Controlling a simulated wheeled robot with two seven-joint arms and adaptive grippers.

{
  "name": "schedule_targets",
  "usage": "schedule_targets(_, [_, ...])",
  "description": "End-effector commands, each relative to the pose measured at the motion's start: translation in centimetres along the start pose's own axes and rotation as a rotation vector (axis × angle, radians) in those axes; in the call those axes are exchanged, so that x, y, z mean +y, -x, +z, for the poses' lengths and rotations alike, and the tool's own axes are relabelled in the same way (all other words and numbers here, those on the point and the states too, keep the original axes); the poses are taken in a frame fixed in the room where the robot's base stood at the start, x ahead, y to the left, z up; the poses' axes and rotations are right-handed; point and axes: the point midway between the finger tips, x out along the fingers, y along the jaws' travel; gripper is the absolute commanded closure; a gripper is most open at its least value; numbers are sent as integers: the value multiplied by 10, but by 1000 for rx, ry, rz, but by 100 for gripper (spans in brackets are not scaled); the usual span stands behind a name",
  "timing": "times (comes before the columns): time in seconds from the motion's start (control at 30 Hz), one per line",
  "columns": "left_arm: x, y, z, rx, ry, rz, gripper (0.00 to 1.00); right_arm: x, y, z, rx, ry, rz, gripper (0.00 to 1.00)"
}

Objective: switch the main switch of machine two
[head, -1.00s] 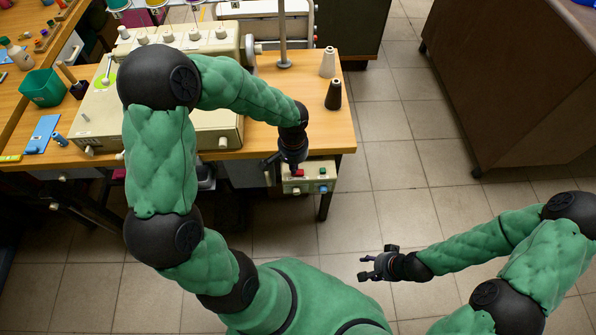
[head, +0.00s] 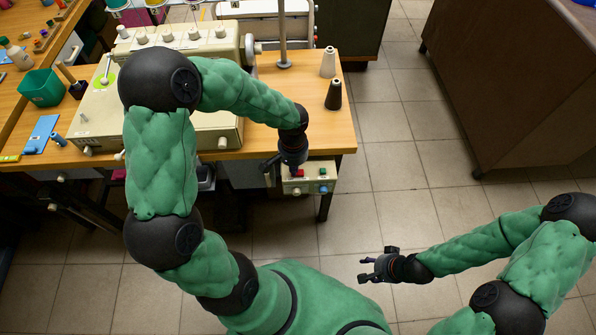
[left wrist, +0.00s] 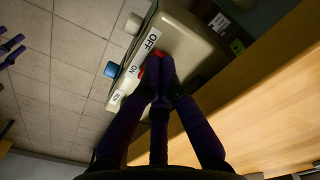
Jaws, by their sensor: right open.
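A beige switch box (head: 312,180) hangs under the front right corner of the sewing table. Its red switch (head: 299,172) shows beside my left gripper (head: 291,166). In the left wrist view the box (left wrist: 184,40) has a white label strip (left wrist: 146,48) reading OFF and ON. My left gripper's purple fingers (left wrist: 160,74) are together and empty, with their tips at the red switch (left wrist: 156,54) and covering part of it. I cannot tell whether they touch it or which way it is set. My right gripper (head: 368,269) is open and empty over the floor.
A beige sewing machine (head: 190,125) stands on the wooden table (head: 340,120), with two thread cones (head: 333,95) near the right edge. Blue and green knobs sit on the box. A dark brown cabinet (head: 510,90) stands at the right. Tiled floor between is clear.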

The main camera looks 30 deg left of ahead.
Motion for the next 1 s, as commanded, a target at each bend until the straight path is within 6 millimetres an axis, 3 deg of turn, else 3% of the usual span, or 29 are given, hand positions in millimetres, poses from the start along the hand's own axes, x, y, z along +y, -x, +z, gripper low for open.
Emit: schedule_targets(1.0, [0,69,0,0,0,0,100,-18,51,2,0,0,0,52])
